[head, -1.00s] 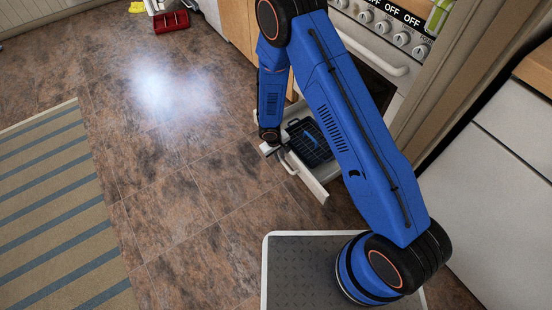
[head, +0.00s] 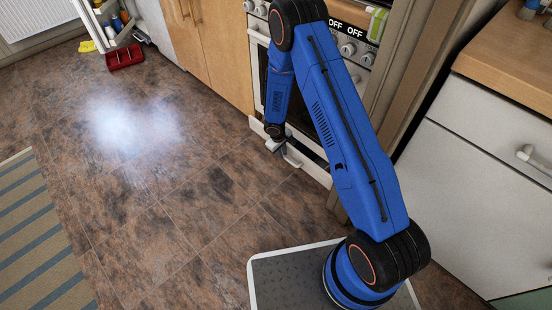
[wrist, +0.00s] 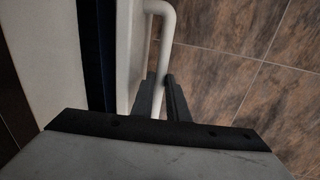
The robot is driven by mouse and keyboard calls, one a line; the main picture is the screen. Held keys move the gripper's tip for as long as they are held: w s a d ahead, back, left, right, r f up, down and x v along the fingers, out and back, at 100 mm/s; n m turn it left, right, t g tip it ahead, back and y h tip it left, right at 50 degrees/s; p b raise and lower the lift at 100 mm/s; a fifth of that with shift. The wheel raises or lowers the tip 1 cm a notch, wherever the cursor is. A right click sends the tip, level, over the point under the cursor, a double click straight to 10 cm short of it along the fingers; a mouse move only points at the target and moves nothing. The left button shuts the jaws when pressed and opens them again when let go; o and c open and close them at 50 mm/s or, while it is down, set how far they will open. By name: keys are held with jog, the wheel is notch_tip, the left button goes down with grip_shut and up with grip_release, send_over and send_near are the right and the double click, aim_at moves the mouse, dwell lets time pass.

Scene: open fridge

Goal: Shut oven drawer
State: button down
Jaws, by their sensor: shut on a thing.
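The oven drawer's white front (head: 317,173) is low on the oven, close to its body in the head view. In the wrist view the drawer front (wrist: 130,50) stands beside a narrow dark strip, with another pale surface to its left. The drawer's white bar handle (wrist: 166,40) runs down between my gripper's dark fingers (wrist: 161,88). My gripper (head: 280,149) is shut on this handle, low in front of the oven. My arm hides part of the oven and drawer in the head view.
The oven (head: 345,50) has knobs along its top. Wooden cabinets (head: 215,45) stand to its left and a white drawer unit (head: 475,165) to the right. A red tray (head: 125,57) lies far left. The tiled floor (head: 150,190) in front is open; a striped rug (head: 35,250) lies left.

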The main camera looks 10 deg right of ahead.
jog(key=shift+w+d, duration=0.2)
jog(key=shift+d, duration=0.2)
jog(key=c, duration=1.7)
grip_release()
jog(key=a+r, duration=0.1)
jog(key=r, duration=0.4)
jog(key=s+a+r, duration=0.1)
jog(key=r, duration=1.1)
jog(key=shift+s+a, duration=0.4)
jog(key=shift+c, duration=0.2)
